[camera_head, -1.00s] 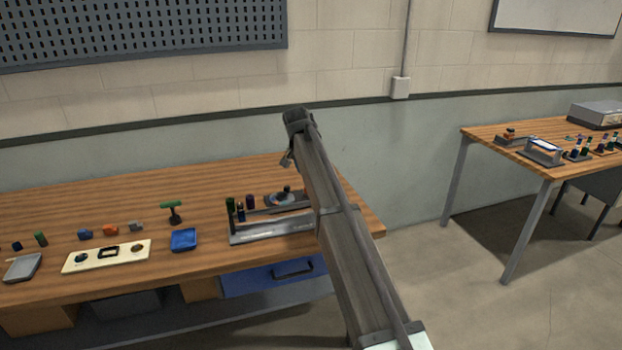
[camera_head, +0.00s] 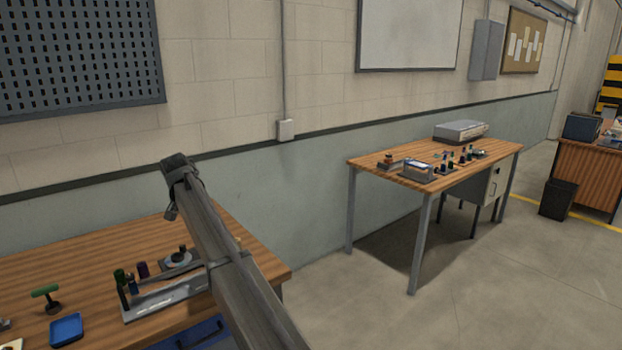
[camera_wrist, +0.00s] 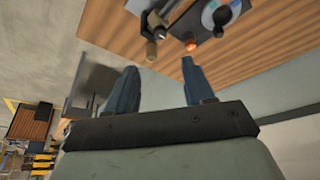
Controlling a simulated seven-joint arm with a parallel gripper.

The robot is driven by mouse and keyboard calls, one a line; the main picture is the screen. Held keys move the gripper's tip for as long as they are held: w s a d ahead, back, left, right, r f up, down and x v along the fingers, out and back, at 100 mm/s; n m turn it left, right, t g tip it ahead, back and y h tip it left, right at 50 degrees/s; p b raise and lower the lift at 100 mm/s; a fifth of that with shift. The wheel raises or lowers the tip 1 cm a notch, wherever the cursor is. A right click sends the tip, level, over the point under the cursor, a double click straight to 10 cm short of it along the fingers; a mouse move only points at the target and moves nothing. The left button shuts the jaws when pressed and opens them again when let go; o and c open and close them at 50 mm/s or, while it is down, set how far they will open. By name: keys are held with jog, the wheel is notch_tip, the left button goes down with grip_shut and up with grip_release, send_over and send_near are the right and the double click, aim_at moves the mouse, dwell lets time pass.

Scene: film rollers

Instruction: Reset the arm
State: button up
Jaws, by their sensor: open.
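My gripper shows in the wrist view (camera_wrist: 158,80) with its two dark blue fingers spread apart and nothing between them. Beyond the fingertips in that view lies part of the wooden bench (camera_wrist: 255,62) with small items on it. In the head view my arm reaches up from the bottom, over the right end of the near wooden bench (camera_head: 240,247). The arm hides part of a metal rack (camera_head: 165,300) on that bench. I cannot make out the fingers in the head view.
A blue tray (camera_head: 66,330) and a green-topped stand (camera_head: 47,297) sit on the near bench. A second wooden table (camera_head: 400,168) with several small items and a grey box (camera_head: 460,131) stands to the right. Open floor (camera_head: 480,270) lies between and in front. A black bin (camera_head: 558,199) stands further right.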

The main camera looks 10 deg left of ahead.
jog(key=s+d+f+n+y, duration=0.1)
jog(key=s+d+f+n, duration=0.25)
jog(key=f, duration=0.25)
jog(key=s+d+f+n+y, duration=0.1)
jog(key=s+d+f+n, duration=0.15)
jog(key=s+f, duration=0.3)
jog(key=s+d+f+g+h, duration=0.1)
jog(key=s+d+f, duration=0.3)
jog(key=d+f, duration=0.5)
jog(key=s+d+f+g, duration=0.2)
jog(key=s+d+f, duration=0.2)
jog(key=d+f, duration=0.55)
jog(key=s+d+f+g+h, duration=0.1)
jog(key=s+d+f, duration=0.35)
jog(key=f, duration=0.85)
jog(key=s+d+f+m+g, duration=0.2)
jog(key=s+d+f, duration=0.5)
jog(key=s+d, duration=0.3)
jog(key=s+d+f+m+g, duration=0.2)
jog(key=s+d+f, duration=0.4)
jog(key=s+d, duration=0.5)
jog(key=s+d+f+m+g, duration=0.3)
jog(key=s+d+f, duration=0.4)
jog(key=s+d, duration=0.4)
jog(key=shift+s+d+f, duration=0.15)
jog(key=shift+s+f, duration=0.15)
jog(key=shift+s, duration=0.2)
